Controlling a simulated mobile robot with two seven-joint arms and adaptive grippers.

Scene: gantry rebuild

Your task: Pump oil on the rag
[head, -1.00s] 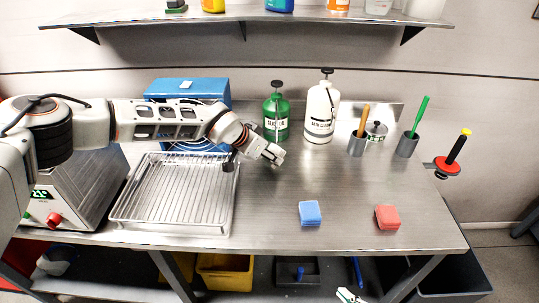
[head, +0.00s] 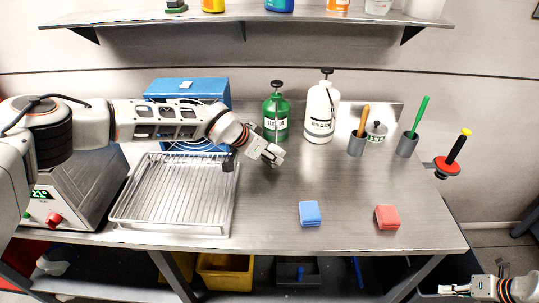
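A green pump bottle (head: 276,117) with a black pump head stands at the back of the steel bench; its label seems to read oil. A white pump bottle (head: 320,116) stands just right of it. A blue folded cloth or pad (head: 310,213) and a red one (head: 387,217) lie at the front of the bench. My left gripper (head: 276,155) hangs in front of the green bottle, apart from it, with nothing visible in it. My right gripper (head: 446,289) is low at the bottom right, beyond the bench's front edge. Both grippers' finger openings are too small to read.
A wire-rack tray (head: 117,220) and a grey device with a red knob (head: 54,219) fill the left side. A blue box (head: 187,92) stands behind. Grey cups (head: 407,146) with brushes stand at the back right. The bench's middle is clear.

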